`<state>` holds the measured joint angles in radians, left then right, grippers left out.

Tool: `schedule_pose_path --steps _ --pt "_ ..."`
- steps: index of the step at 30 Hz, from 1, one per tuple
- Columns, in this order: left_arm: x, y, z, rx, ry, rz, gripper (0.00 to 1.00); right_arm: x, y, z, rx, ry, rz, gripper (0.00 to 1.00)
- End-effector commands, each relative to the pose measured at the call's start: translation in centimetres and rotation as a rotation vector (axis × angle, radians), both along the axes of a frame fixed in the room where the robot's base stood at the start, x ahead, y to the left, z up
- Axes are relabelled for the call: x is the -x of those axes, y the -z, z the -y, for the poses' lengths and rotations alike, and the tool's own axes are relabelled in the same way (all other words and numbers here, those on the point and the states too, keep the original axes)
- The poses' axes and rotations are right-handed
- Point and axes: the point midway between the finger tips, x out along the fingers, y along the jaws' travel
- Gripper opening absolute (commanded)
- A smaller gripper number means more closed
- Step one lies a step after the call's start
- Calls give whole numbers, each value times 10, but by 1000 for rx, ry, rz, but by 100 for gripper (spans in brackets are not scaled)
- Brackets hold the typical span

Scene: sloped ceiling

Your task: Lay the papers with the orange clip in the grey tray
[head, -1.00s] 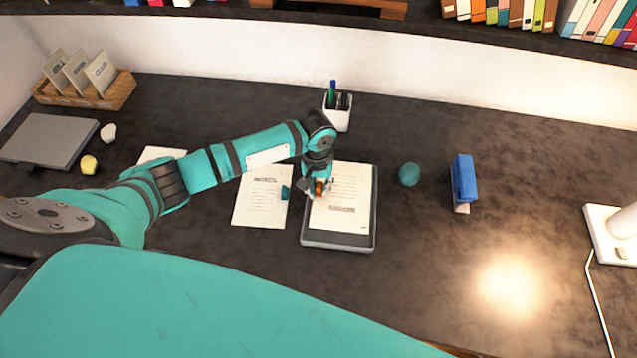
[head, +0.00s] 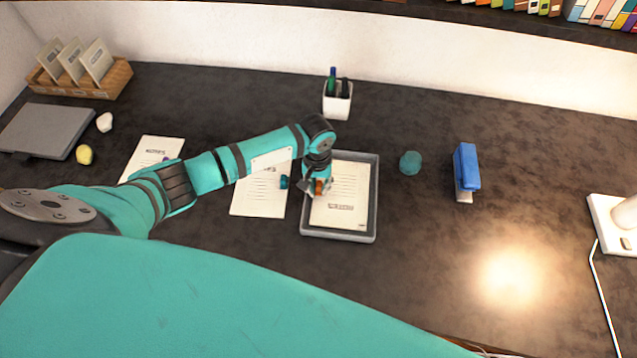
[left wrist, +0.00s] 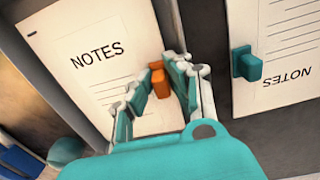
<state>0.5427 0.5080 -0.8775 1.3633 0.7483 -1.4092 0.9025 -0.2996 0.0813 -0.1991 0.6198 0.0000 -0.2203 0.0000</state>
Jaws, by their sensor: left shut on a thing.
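The papers with the orange clip (head: 346,190) lie flat inside the grey tray (head: 369,224), within its rim. The orange clip (head: 319,187) is on their left edge. My left gripper (head: 316,190) is at that edge, shut on the clip. In the left wrist view the orange clip (left wrist: 158,78) shows between the fingers of the gripper (left wrist: 160,85), beside the word NOTES on the papers (left wrist: 95,55). My right gripper is not in view.
Papers with a teal clip (head: 258,192) lie just left of the tray, and more papers (head: 152,152) farther left. A pen cup (head: 337,101) stands behind the tray. A teal ball (head: 410,162) and a blue stapler (head: 466,170) are to the right.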

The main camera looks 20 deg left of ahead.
Motion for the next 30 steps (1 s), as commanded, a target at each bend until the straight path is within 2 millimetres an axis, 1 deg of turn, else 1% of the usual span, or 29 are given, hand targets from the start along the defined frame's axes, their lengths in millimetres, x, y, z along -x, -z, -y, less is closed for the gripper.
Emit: schedule_pose_path --steps 11,12,17,26,29,30 --pt "0 1 0 1 0 0 0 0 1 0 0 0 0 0" --pt "0 1 0 1 0 0 21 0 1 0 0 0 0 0" --pt "0 1 0 0 0 0 42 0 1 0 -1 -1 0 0" --pt "0 0 0 -1 0 0 43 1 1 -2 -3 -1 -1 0" --pt "0 -9 0 1 1 1 43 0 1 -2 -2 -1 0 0" --pt "0 -15 0 0 1 2 43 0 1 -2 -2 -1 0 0"
